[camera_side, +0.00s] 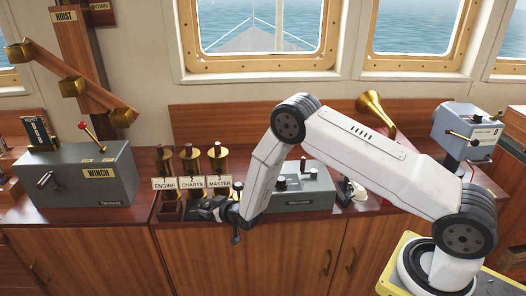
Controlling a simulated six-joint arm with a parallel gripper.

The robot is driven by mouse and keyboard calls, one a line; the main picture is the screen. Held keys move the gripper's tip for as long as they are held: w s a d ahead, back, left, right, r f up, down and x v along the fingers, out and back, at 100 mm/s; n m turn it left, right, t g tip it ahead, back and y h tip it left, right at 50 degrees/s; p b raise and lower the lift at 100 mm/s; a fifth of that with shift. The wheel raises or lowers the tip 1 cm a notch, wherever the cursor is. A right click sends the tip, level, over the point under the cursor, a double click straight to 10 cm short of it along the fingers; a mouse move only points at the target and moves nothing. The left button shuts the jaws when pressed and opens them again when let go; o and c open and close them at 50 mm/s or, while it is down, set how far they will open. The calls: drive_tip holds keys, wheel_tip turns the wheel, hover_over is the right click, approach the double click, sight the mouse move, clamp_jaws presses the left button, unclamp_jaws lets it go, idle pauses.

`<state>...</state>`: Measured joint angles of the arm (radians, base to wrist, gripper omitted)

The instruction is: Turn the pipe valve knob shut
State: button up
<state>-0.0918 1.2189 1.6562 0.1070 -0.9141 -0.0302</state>
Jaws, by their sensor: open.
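Three brass pipes (190,160) with dark tops stand upright on the wooden counter, with white labels reading ENGINE, CHARTS and MASTER (219,183). I cannot make out which part of them is the valve knob, or how it is turned. My gripper (206,210) is dark and sits low in front of the counter edge, just below the MASTER label. It is open and I see nothing held in it. It hides part of the pipe stand's right lower front. I cannot tell whether it touches the stand.
A grey winch box (75,178) with a red-knobbed lever stands to the left. A grey control box (303,188) is partly behind my arm. A brass horn (374,108) and a blue-grey device (467,130) are to the right. Floor space before the cabinets is clear.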

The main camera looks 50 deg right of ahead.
sight(205, 205)
drive_tip(key=shift+x, duration=1.9)
clamp_jaws()
